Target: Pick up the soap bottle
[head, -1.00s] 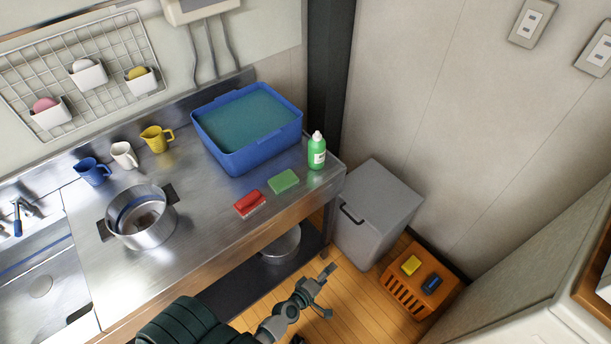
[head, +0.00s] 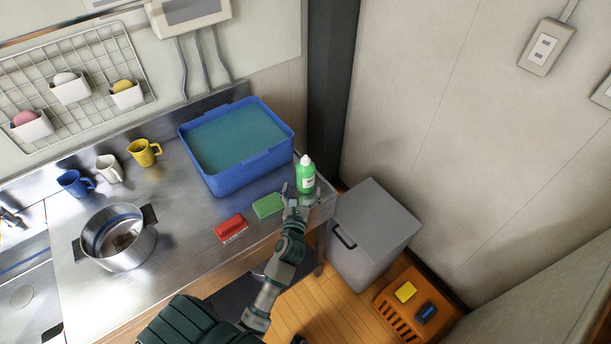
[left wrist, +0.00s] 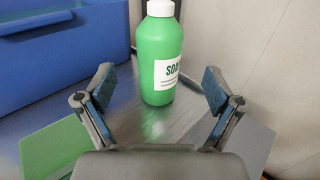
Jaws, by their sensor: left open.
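The green soap bottle (head: 305,175) with a white cap and white label stands upright at the right end of the steel counter. My left gripper (head: 296,192) is open at the counter's front edge, just in front of the bottle. In the left wrist view my left gripper's fingers (left wrist: 158,88) are spread wide, and the bottle stands beyond them, centred between them and not gripped. My right gripper is not in view.
A blue tub (head: 240,178) of water stands left of the bottle. A green sponge (head: 268,205) and a red brush (head: 230,226) lie left of my gripper. A steel pot (head: 122,252) is farther left. A grey bin (head: 370,230) stands on the floor to the right.

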